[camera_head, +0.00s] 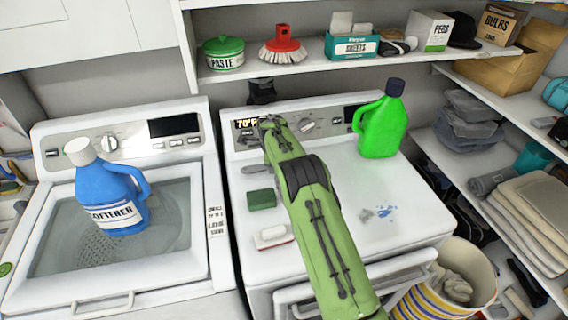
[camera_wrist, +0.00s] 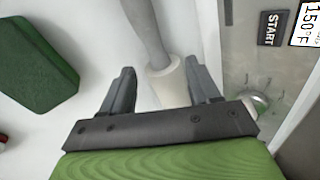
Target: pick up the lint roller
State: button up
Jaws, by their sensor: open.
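The lint roller (camera_wrist: 171,82) lies on the white dryer top, with a grey handle and a white roll. In the wrist view its roll shows between the two fingers of my gripper (camera_wrist: 159,72), which is open. I cannot tell whether the fingers touch it. In the head view only a grey piece, apparently its handle (camera_head: 255,169), shows left of my green arm, which hides the rest.
A green sponge (camera_head: 262,199) and a white-and-red brush (camera_head: 273,237) lie nearby on the dryer (camera_head: 405,225). A green jug (camera_head: 381,130) stands at its back right. The control panel (camera_wrist: 265,60) is close to my gripper. A softener bottle (camera_head: 112,195) stands on the washer.

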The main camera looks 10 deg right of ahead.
jog(key=x, duration=0.3)
jog(key=shift+w+d+f, duration=0.1)
jog(key=shift+w+f, duration=0.1)
jog(key=shift+f, duration=0.15)
jog(key=shift+c, duration=0.3)
jog(key=c, duration=0.7)
jog(key=shift+o, duration=0.2)
notch_tip(320, 180, up, 10)
jog(key=p, duration=0.1)
